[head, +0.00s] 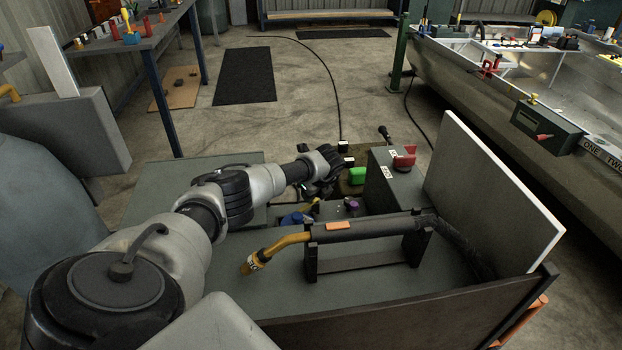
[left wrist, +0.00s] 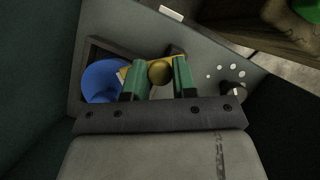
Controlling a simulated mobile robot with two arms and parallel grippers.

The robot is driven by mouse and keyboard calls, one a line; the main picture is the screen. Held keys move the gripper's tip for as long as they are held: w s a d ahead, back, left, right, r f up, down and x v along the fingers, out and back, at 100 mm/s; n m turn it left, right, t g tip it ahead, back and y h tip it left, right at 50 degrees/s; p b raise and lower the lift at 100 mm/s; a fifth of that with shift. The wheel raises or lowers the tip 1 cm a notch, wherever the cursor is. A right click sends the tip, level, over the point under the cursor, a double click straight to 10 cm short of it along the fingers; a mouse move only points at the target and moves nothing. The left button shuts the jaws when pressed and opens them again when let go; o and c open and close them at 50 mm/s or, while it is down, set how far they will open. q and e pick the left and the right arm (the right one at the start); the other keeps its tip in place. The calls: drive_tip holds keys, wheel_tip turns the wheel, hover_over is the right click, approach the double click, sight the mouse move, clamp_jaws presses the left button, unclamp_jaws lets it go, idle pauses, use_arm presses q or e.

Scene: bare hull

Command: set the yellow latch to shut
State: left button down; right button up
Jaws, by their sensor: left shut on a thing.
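The yellow latch (left wrist: 160,72) shows in the left wrist view as a yellow bar with a round knob, on a grey panel (left wrist: 210,45). The green fingers of my left gripper (left wrist: 159,80) stand on both sides of the knob and are shut on it. A blue round part (left wrist: 102,80) lies beside the latch to the left, next to a dark frame. In the head view my left gripper (head: 312,190) reaches down at the far side of the grey bench, and its fingers are hard to make out. A small bit of yellow (head: 315,203) shows there. My right gripper is not in view.
A torch with a yellow neck (head: 290,243) rests on a black stand in front of the arm. A grey box with a red part (head: 403,160) and an upright panel (head: 490,195) stand to the right. A green block (head: 357,176) sits just beyond the gripper.

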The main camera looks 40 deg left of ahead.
use_arm(q)
drive_tip(key=shift+w+d+n+g+b, duration=0.1)
drive_tip(key=shift+d+n+g+b, duration=0.15)
drive_tip(key=shift+n, duration=0.5)
drive_tip(key=shift+d+n+g+b, duration=0.15)
drive_tip(key=shift+n+g, duration=0.2)
drive_tip(key=shift+n, duration=0.4)
drive_tip(key=shift+a, duration=0.1)
drive_tip(key=c, duration=0.9)
unclamp_jaws()
drive_tip(key=p+v, duration=0.1)
drive_tip(key=v, duration=1)
drive_tip(key=shift+a, duration=0.1)
drive_tip(key=shift+f, duration=0.1)
